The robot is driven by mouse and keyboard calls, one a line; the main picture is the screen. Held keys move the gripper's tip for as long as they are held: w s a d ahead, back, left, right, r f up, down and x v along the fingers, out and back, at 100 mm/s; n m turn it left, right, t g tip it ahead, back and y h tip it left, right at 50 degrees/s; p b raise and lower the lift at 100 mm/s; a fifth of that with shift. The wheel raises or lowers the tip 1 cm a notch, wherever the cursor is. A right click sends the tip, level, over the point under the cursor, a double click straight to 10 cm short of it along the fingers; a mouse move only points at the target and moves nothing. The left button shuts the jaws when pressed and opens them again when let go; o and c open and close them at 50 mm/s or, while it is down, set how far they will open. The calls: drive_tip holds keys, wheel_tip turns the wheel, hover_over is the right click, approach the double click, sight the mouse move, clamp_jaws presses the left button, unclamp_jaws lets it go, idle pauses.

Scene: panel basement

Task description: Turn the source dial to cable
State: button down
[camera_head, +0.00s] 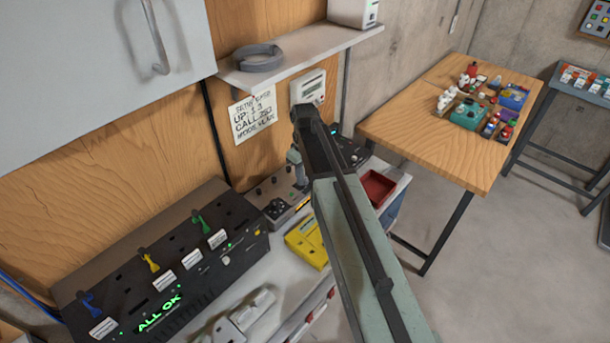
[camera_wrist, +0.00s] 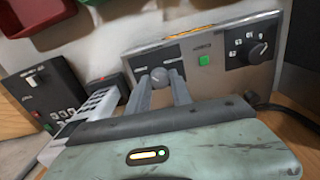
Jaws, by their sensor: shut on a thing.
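A grey metal panel box (camera_wrist: 215,75) fills the upper right of the wrist view, and it also shows on the bench in the head view (camera_head: 262,196). It carries a small grey dial (camera_wrist: 160,75) and a larger black dial (camera_wrist: 258,51) with marks around it. My gripper (camera_wrist: 159,82) is shut on the small grey dial, one finger on each side. The lettering by this dial is too blurred to read, so its setting cannot be told. In the head view my gripper (camera_head: 299,178) is partly hidden by my arm.
A green button (camera_wrist: 204,60) sits between the dials. A black box (camera_wrist: 38,95) and a pale keyed device (camera_wrist: 88,112) stand to the left. In the head view, a yellow device (camera_head: 306,243) and a red tray (camera_head: 377,187) are close to my arm. A shelf (camera_head: 297,58) hangs above.

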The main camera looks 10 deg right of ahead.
sight(305, 178)
drive_tip(key=shift+w+n, duration=0.1)
drive_tip(key=shift+n, duration=0.2)
idle(0.4)
drive_tip(key=c, duration=1.1)
unclamp_jaws()
drive_tip(key=shift+d, duration=0.1)
drive_tip(key=shift+c, duration=0.2)
wheel_tip(305, 178, up, 8)
drive_tip(key=p, duration=0.8)
drive_tip(key=shift+f, duration=0.1)
